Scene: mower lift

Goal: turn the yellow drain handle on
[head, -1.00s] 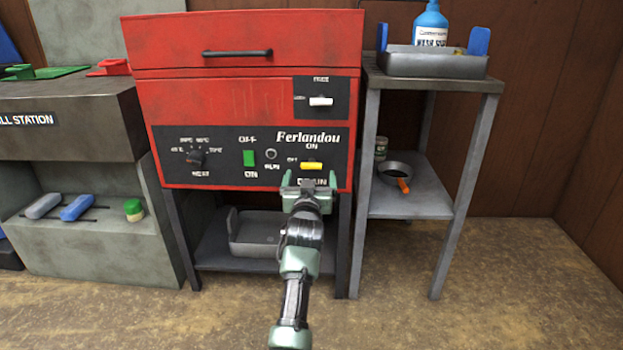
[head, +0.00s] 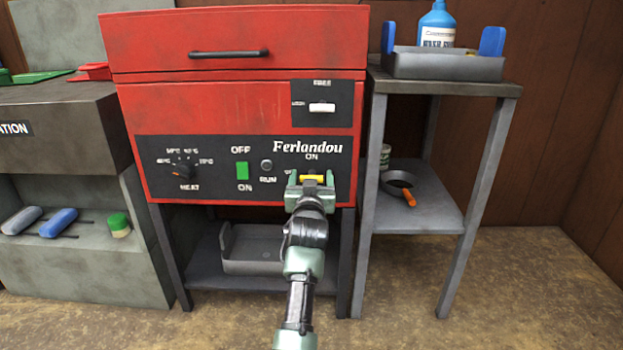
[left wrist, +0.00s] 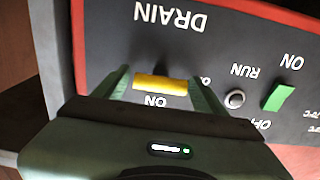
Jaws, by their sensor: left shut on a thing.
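The yellow drain handle (head: 312,178) is on the dark control panel of the red Ferlandou machine (head: 235,105), at the panel's lower right. It lies level, below the word ON in the head view. My left gripper (head: 311,180) is at the panel, shut on the handle. In the left wrist view the handle (left wrist: 160,85) sits between the two green fingers, with the DRAIN label beyond it. The fingers hide part of the panel around the handle. My right gripper is not in view.
The panel also holds a heat knob (head: 184,171), a green switch (head: 242,170) and a RUN button (head: 266,166). A white handle (head: 321,107) is above. A grey side table (head: 455,89) stands to the right. A grey tray (head: 252,262) sits below the machine.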

